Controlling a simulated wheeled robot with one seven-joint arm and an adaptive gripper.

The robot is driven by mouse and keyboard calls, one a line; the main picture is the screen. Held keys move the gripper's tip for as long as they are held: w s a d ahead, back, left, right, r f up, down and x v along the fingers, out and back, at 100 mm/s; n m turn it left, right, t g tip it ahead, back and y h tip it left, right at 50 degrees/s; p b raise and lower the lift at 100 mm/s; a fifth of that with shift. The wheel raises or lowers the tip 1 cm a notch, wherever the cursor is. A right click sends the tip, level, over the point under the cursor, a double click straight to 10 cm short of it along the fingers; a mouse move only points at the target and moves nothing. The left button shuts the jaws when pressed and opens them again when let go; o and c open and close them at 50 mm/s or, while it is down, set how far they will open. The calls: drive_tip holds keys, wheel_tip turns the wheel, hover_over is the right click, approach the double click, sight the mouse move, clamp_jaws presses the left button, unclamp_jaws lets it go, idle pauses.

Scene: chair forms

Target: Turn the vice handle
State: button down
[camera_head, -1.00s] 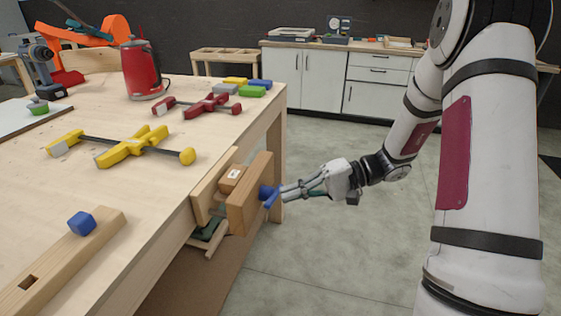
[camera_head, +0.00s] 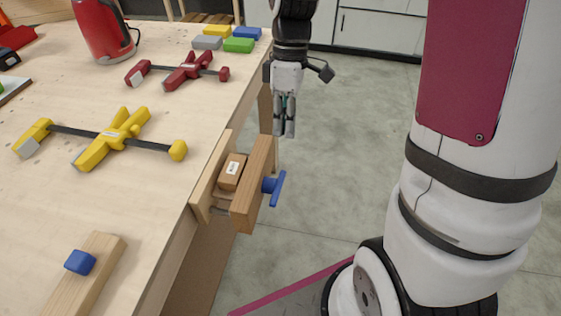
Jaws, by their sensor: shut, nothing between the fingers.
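The wooden vice (camera_head: 252,190) is fixed to the side edge of the workbench. A small wooden block with a white label (camera_head: 231,171) sits between its jaws. The blue vice handle (camera_head: 276,187) sticks out on the right of the outer jaw, its bar tilted close to upright. My gripper (camera_head: 285,135) points down above and a little right of the vice, apart from the handle. Its fingers are together with nothing seen between them.
On the workbench (camera_head: 150,215) lie a yellow clamp (camera_head: 112,138), a red clamp (camera_head: 187,72), several coloured blocks (camera_head: 238,45) and a red kettle (camera_head: 100,32). A beam with a blue peg (camera_head: 80,262) lies at the front.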

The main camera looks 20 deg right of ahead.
sight(281, 177)
drive_tip(key=b+x, duration=0.1)
drive_tip(key=x, duration=1)
drive_tip(key=shift+s, duration=0.1)
drive_tip(key=shift+d+f+g+y, duration=0.15)
drive_tip(key=shift+f+g+y, duration=0.25)
drive_tip(key=shift+g+y, duration=0.3)
